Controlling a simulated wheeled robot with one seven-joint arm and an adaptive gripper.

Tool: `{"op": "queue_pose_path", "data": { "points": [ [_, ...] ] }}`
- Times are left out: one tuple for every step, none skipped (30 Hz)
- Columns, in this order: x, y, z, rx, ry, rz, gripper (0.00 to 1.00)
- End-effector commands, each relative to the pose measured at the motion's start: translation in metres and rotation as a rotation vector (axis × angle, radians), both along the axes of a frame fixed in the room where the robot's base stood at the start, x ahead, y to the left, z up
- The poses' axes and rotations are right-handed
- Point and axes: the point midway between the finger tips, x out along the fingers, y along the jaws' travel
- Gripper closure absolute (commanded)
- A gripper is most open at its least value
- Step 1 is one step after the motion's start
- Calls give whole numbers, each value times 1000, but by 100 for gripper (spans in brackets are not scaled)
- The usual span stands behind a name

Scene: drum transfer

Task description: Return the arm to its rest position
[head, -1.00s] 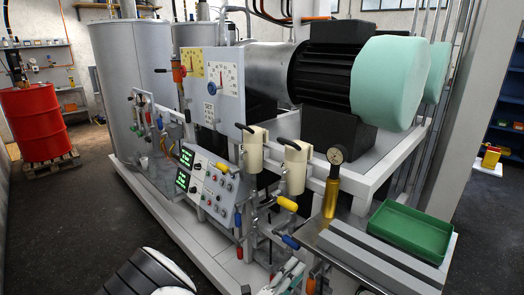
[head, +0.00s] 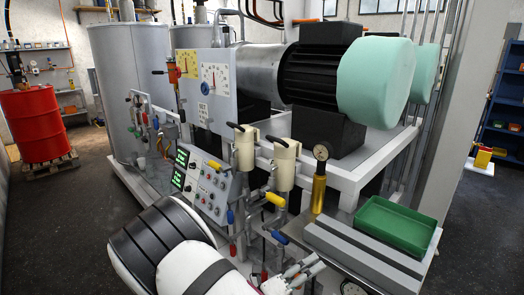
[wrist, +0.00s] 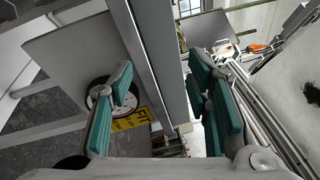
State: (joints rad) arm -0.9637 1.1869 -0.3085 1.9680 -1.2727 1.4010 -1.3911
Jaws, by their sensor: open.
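My gripper shows in the wrist view (wrist: 165,105) with its two teal-padded fingers spread wide apart and nothing between them. In the head view, my white arm with black bands (head: 185,250) reaches in from the bottom. Part of my gripper (head: 292,278) shows at the bottom edge, beside the machine's lower valves and pipes. I cannot tell in the head view whether it touches them. In the wrist view, a grey panel with a round gauge (wrist: 98,92) and a yellow plate (wrist: 130,120) lie behind the fingers.
The machine skid carries a control box (head: 205,185), two cream valves (head: 285,163), a brass gauge fitting (head: 318,180) and a motor with a mint cover (head: 375,80). A green tray (head: 397,226) stands at the right.

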Motion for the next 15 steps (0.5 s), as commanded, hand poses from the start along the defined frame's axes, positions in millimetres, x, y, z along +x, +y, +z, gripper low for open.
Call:
{"op": "queue_pose_path", "data": {
  "points": [
    [-1,-6,6,39,-28,-33,55],
    [-2,-9,10,64,-46,-54,55],
    [-4,-14,15,98,-74,-83,55],
    [-6,-18,19,124,-94,-107,55],
    [-8,-23,23,155,-119,-135,55],
    [-11,-29,29,199,-156,-174,55],
    [-14,-34,35,235,-188,-209,55],
    [-17,-40,40,273,-222,-246,55],
    [-22,-48,47,323,-270,-296,55],
    [-27,-53,52,360,-306,-334,55],
    [-31,-58,57,396,-343,-371,55],
    [-37,-64,63,443,-394,-422,55],
    [-42,-69,68,477,-432,-460,55],
    [-47,-74,72,509,-471,-499,55],
    [-54,-79,77,553,-522,-550,55]
  ]
}}
